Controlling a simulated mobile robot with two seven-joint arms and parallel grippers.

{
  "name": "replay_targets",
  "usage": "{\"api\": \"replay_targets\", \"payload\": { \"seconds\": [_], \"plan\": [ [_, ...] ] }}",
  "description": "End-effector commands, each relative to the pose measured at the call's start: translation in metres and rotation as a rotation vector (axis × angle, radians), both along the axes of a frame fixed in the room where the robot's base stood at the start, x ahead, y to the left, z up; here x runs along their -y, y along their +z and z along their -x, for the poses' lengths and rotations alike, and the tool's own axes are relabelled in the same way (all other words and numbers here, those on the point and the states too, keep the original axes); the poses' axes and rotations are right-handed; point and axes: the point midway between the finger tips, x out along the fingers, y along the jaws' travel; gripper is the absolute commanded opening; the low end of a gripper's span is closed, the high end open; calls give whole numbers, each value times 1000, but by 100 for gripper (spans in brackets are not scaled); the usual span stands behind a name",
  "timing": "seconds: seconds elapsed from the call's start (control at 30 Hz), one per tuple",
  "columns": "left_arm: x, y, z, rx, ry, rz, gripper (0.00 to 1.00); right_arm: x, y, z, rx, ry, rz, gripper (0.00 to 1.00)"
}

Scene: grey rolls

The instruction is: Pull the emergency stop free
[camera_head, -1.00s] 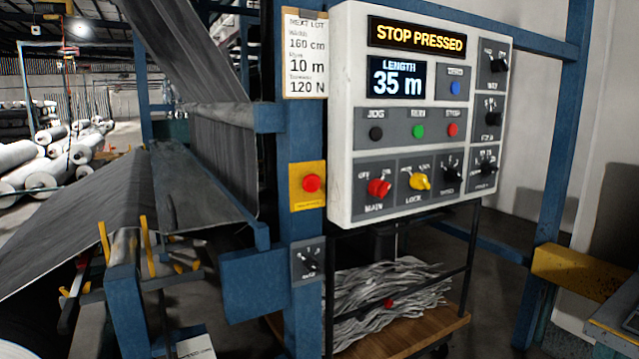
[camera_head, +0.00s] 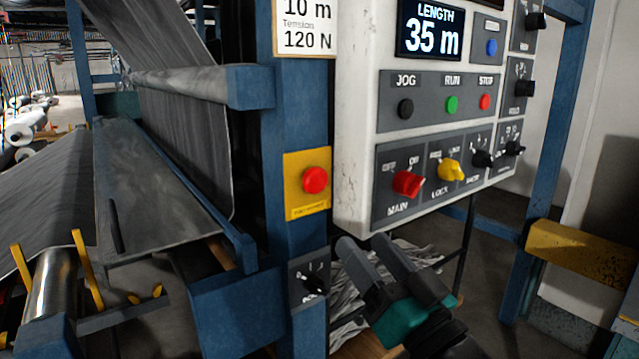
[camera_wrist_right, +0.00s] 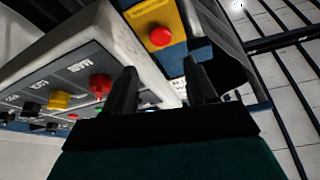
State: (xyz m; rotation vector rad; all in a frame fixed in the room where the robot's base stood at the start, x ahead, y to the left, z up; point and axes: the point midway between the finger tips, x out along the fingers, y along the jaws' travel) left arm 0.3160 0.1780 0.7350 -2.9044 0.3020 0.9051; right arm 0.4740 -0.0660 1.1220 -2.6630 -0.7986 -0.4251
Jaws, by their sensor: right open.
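The emergency stop (camera_head: 315,180) is a round red button on a yellow plate, fixed to the blue post left of the control panel (camera_head: 354,120). It also shows in the right wrist view (camera_wrist_right: 160,36), beyond the fingertips. My right gripper (camera_head: 362,243) is open and empty, below and to the right of the button in the head view, apart from it. Its two dark fingers (camera_wrist_right: 161,78) stand spread in the right wrist view. My left gripper is not in view.
The panel carries a red MAIN knob (camera_head: 408,184), a yellow LOCK knob (camera_head: 451,169) and several buttons close to the gripper. A small dial box (camera_head: 311,284) sits on the post below the button. Grey fabric (camera_head: 185,150) runs over the machine at left.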

Motion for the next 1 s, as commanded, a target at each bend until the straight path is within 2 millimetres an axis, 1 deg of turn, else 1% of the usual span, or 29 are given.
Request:
{"api": "replay_targets", "payload": {
  "seconds": [0.17, 0.27, 0.5, 0.63, 0.8, 1.0],
  "plan": [
    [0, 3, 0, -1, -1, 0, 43, -8, 9, -13, 4, 1, -3, 56],
    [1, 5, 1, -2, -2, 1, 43, -16, 16, -28, 4, 1, -4, 56],
    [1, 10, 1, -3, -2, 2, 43, -41, 35, -69, 3, 2, -2, 56],
    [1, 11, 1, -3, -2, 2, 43, -51, 42, -86, 2, 2, -2, 56],
    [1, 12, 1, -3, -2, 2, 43, -59, 47, -98, 1, 1, -1, 56],
    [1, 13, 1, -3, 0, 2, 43, -61, 48, -102, 0, 0, -1, 56]
  ]
}}
